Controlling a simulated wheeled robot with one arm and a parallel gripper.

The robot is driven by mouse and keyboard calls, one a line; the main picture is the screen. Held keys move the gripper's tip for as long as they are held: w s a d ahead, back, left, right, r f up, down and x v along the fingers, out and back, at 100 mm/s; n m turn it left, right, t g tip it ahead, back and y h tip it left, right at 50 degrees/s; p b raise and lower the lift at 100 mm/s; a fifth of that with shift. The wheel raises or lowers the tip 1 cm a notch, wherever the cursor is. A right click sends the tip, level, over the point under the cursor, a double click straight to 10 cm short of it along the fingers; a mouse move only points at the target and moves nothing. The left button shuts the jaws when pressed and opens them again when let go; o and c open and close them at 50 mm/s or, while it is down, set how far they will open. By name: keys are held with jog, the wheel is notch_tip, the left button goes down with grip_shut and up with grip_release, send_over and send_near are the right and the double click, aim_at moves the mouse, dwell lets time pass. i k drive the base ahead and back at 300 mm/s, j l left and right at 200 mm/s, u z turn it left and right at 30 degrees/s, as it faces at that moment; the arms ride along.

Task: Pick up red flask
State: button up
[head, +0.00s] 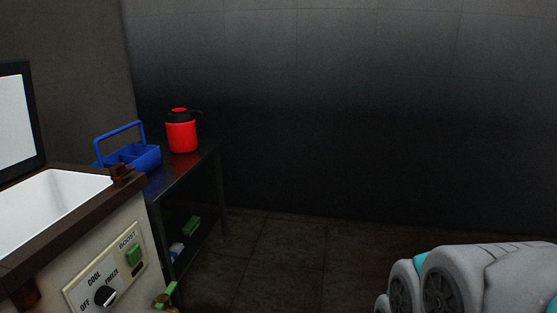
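The red flask (181,137) stands upright on top of a dark metal table (186,172), left of the picture's middle. It has a red body, a black collar and spout, and a red cap. Nothing hides it from the head camera. A light grey part of my arm with teal accents shows at the lower right, well apart from the flask. My gripper is not in view.
A blue carrier (129,156) with a handle stands left of the flask. A white-lined tank (60,200) with a control panel (107,277) fills the lower left. Small green and white items (191,226) lie on the table's lower shelf. Tiled floor (290,262) right of the table is clear.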

aim_at(180, 125)
jog(key=i+l, duration=0.2)
jog(key=i, duration=0.6)
jog(key=i+l+z, duration=0.15)
jog(key=i, duration=0.65)
